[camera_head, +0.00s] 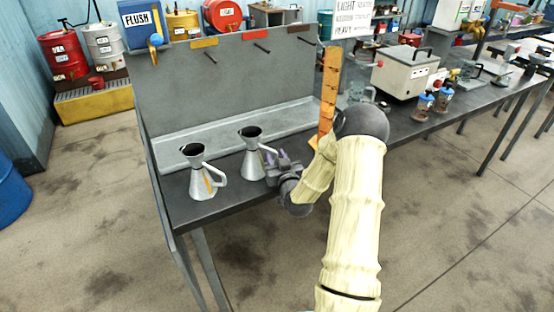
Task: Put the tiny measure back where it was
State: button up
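Two grey metal measures with dark funnel-like mouths and side handles stand upright on the dark bench (225,207). The left measure (200,178) has an orange-brown mark on its front. The right measure (251,158) stands a little farther back. They look much alike, and I cannot tell which, if either, is the tiny one. My gripper (277,161) is low over the bench, just right of the right measure, at its handle side. Two purplish finger parts show there. Whether they touch or grip the handle is too small to tell.
A grey back panel (180,85) carries several coloured tags and empty hooks (263,48). A shallow grey tray (215,132) runs below it. An orange upright strip (329,90) stands behind my arm. A pale box-shaped device (405,73) and blue-topped jars (424,104) stand right.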

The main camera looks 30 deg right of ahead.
jog(key=shift+r, duration=0.1)
jog(key=s+a+b, duration=0.1)
jog(key=s+b, duration=0.1)
jog(key=s, duration=0.9)
jog(key=shift+s+a+b, duration=0.3)
jog(key=shift+s+a, duration=0.05)
jog(key=a+g, duration=0.1)
jog(key=a, duration=0.1)
jog(key=a+f+n+g+y, duration=0.2)
jog(key=a, duration=0.1)
jog(key=shift+w+a+g, duration=0.3)
jog(key=shift+g, duration=0.1)
jog(key=a+g, duration=0.1)
jog(key=s+a+g, duration=0.2)
jog(key=shift+a+f+n+y, duration=0.15)
jog(key=shift+f+n+y, duration=0.15)
jog(key=s+a+r+g, duration=0.1)
jog(key=s+a+g, duration=0.3)
jog(key=s, duration=0.3)
jog(key=s+a+r+g, duration=0.2)
jog(key=s+a+g, duration=0.2)
jog(key=s, duration=0.4)
jog(key=shift+s+a+m, duration=0.15)
jog(key=shift+s+m, duration=0.05)
jog(key=shift+m, duration=0.2)
